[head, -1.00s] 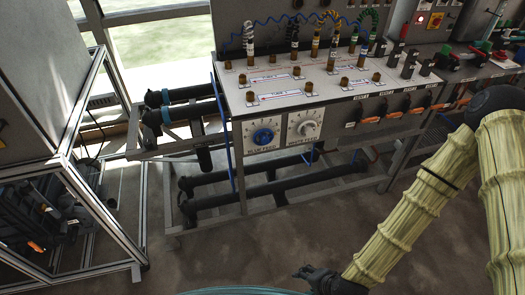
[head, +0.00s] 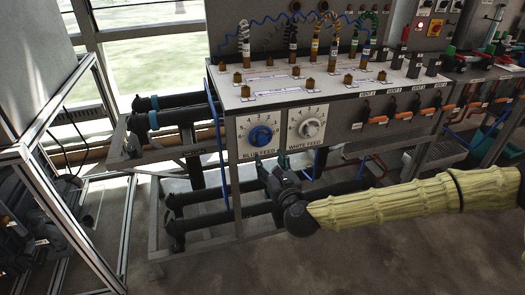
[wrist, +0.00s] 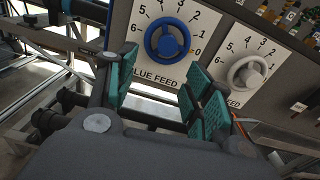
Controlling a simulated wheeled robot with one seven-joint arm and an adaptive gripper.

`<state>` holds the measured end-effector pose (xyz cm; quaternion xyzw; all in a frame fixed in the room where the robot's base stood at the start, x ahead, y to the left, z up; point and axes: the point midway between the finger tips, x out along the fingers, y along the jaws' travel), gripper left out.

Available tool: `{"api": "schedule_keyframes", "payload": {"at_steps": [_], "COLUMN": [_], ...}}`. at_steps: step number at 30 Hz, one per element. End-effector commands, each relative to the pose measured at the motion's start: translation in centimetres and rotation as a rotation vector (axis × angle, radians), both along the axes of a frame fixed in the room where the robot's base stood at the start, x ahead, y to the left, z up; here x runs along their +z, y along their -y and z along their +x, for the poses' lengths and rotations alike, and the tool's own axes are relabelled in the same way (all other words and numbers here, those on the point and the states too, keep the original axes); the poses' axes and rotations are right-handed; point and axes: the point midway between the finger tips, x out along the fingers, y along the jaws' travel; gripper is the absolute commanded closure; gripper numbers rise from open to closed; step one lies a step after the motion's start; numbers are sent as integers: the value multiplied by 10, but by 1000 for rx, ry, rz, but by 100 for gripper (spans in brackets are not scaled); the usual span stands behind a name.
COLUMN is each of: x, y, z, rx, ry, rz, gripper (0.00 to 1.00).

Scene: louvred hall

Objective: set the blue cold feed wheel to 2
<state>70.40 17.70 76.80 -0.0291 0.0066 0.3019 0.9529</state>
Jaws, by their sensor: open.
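The blue feed wheel (head: 260,136) is a round blue handwheel on a white dial plate on the bench's front. In the wrist view the blue wheel (wrist: 168,40) shows with numbers from 0 at lower right round to 6 at left. A small orange mark shows at its right by the 0; I cannot tell the setting exactly. My gripper (head: 269,172) is just below the blue wheel, apart from it. In the wrist view my gripper (wrist: 160,76) is open, its teal-padded fingers spread below the wheel with nothing between them.
A white feed wheel (head: 309,128) on a like dial sits close to the right; it also shows in the wrist view (wrist: 247,72). Dark pipes (head: 205,218) run under the bench. Orange-handled valves (head: 390,108) line the front further right. A metal frame (head: 75,190) stands at left.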

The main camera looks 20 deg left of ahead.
Motion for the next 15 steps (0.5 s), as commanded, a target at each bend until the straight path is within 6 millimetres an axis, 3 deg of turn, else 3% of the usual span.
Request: {"api": "schedule_keyframes", "payload": {"at_steps": [6, 15], "x": [11, 11], "y": [0, -15], "z": [12, 34], "rx": [-20, -20], "ry": [-5, -3], "rz": [64, 60], "gripper": [48, 48]}}
